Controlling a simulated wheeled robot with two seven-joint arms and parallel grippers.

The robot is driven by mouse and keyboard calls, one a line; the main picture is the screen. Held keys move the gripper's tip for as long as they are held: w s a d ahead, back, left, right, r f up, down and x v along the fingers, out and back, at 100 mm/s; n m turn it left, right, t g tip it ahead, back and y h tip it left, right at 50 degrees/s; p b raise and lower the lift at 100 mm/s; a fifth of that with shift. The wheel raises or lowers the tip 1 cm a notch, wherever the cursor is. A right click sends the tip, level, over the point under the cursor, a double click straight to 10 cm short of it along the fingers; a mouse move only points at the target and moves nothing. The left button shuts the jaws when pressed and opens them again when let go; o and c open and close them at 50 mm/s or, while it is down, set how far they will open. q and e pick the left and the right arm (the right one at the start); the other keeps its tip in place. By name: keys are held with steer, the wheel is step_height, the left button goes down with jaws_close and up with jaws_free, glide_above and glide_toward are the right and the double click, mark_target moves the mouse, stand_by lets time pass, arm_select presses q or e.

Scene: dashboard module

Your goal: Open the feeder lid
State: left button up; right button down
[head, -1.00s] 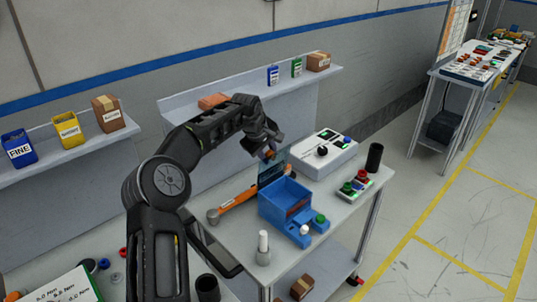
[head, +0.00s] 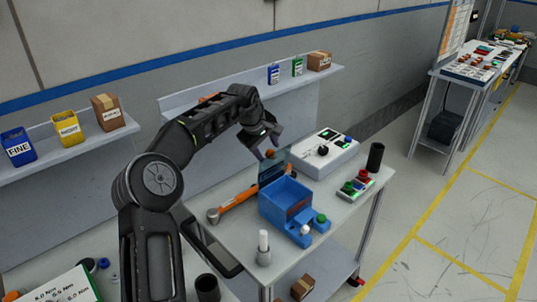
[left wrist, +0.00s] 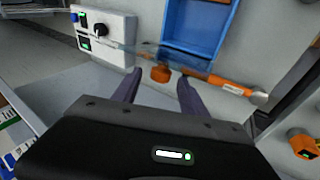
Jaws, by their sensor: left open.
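The feeder is an open blue box (head: 285,203) on the grey table, and its blue tray shows in the left wrist view (left wrist: 195,25). Its see-through lid (head: 276,168) stands raised at the back edge of the box, and also shows edge-on in the left wrist view (left wrist: 150,54). An orange knob (head: 270,153) is on the lid. My left gripper (head: 262,152) is open, right beside the knob. In the left wrist view the knob (left wrist: 160,74) lies just beyond and between the fingertips, apparently not gripped. My right gripper is not in view.
An orange-handled hammer (head: 238,198) lies left of the box. A white control box (head: 326,152), a button panel (head: 357,186) and a black cylinder (head: 375,157) stand to the right. A white-topped bottle (head: 263,247) stands in front. A wall shelf (head: 180,105) is behind.

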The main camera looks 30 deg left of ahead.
arm_select(q)
steer(key=shift+b+v, duration=0.35)
steer(key=shift+v, duration=2.05)
